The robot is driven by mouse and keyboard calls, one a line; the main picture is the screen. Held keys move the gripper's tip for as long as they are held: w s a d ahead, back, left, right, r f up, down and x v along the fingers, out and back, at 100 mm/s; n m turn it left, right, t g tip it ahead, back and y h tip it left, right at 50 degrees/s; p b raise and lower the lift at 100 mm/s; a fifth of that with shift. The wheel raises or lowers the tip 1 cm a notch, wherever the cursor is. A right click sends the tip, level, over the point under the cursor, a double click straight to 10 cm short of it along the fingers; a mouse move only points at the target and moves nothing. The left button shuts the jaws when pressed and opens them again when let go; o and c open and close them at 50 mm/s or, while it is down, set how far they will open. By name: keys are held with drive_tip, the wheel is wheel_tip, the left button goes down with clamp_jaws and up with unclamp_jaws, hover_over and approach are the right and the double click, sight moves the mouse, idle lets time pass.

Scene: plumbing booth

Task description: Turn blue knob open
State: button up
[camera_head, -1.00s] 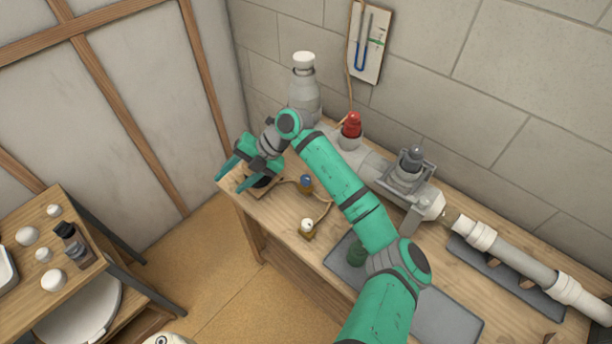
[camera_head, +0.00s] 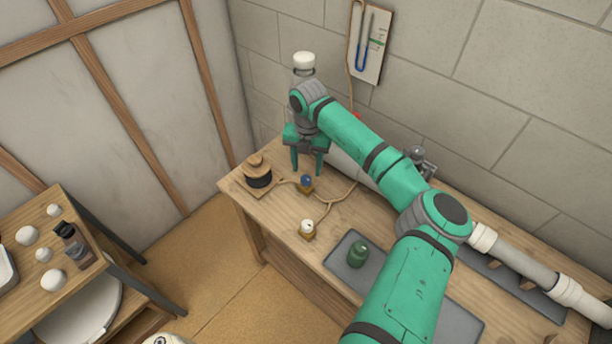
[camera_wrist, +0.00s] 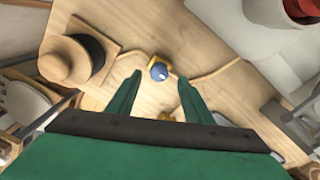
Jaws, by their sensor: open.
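The blue knob (camera_head: 306,181) sits on a small brass fitting on the wooden workbench, near the bench's left end. In the wrist view the blue knob (camera_wrist: 159,71) shows just beyond my fingertips, near the middle of the gap between them. My gripper (camera_head: 307,172) is open and empty, with its fingers pointing down close to the knob. In the wrist view my gripper (camera_wrist: 160,78) shows its two green fingers spread apart. I cannot tell the exact height of the fingertips above the knob.
A wooden-topped black knob (camera_head: 257,171) stands left of the blue knob. A white knob (camera_head: 307,227) on brass stands in front of it. A grey pipe with a red cap (camera_wrist: 302,10) runs along the wall behind.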

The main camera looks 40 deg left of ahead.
sight(306, 178)
drive_tip(key=shift+s+f, duration=0.15)
drive_tip(key=shift+f, duration=2.45)
drive_tip(key=shift+c, duration=0.5)
drive_tip(key=c, duration=1)
